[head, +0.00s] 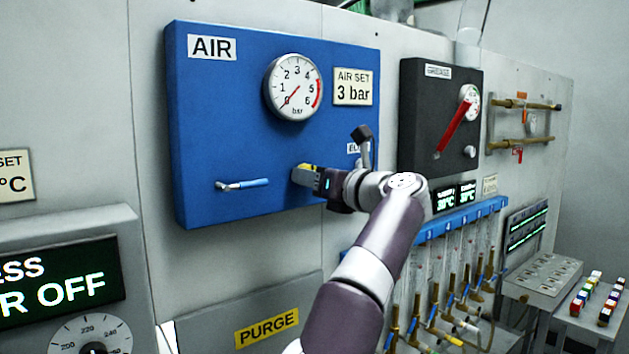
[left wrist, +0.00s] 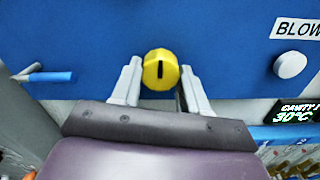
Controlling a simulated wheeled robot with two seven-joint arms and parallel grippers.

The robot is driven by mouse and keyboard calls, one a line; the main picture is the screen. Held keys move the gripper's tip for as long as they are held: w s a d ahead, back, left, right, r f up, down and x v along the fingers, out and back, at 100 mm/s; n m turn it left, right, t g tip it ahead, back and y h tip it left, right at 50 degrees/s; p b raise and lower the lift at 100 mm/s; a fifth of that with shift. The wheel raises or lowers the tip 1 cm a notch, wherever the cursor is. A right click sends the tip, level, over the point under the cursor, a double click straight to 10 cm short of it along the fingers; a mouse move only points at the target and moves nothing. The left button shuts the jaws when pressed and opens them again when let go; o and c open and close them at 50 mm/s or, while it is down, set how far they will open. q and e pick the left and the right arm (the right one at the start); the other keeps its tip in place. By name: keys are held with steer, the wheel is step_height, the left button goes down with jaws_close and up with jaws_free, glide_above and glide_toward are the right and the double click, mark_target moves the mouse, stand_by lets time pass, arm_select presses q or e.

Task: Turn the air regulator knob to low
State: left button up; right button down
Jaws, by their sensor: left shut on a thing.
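The yellow air regulator knob (head: 301,173) sits low on the blue AIR panel (head: 220,120). In the left wrist view the knob (left wrist: 160,70) is round, with a black mark standing upright on its face. My left gripper (head: 308,176) is at the panel, shut on the knob, with one grey finger on each side of it in the left wrist view (left wrist: 160,82). The gripper hides part of the knob in the head view. My right gripper is not in view.
A blue-handled valve lever (head: 243,184) lies left of the knob. A white round button (left wrist: 290,65) under a BLOW label is to the right in the left wrist view. A sign (head: 352,87) reads AIR SET 3 bar. A black panel (head: 420,115) stands further right.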

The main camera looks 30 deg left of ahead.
arm_select(q)
steer(key=shift+n, duration=0.5)
steer(key=o, duration=1.1)
steer(key=shift+a, duration=0.1)
steer(key=shift+c, duration=0.2)
steer(key=b+v, duration=0.2)
steer(key=v, duration=1)
steer(key=shift+d+b, duration=0.35)
steer(key=shift+b, duration=0.05)
steer(key=shift+s, duration=0.1)
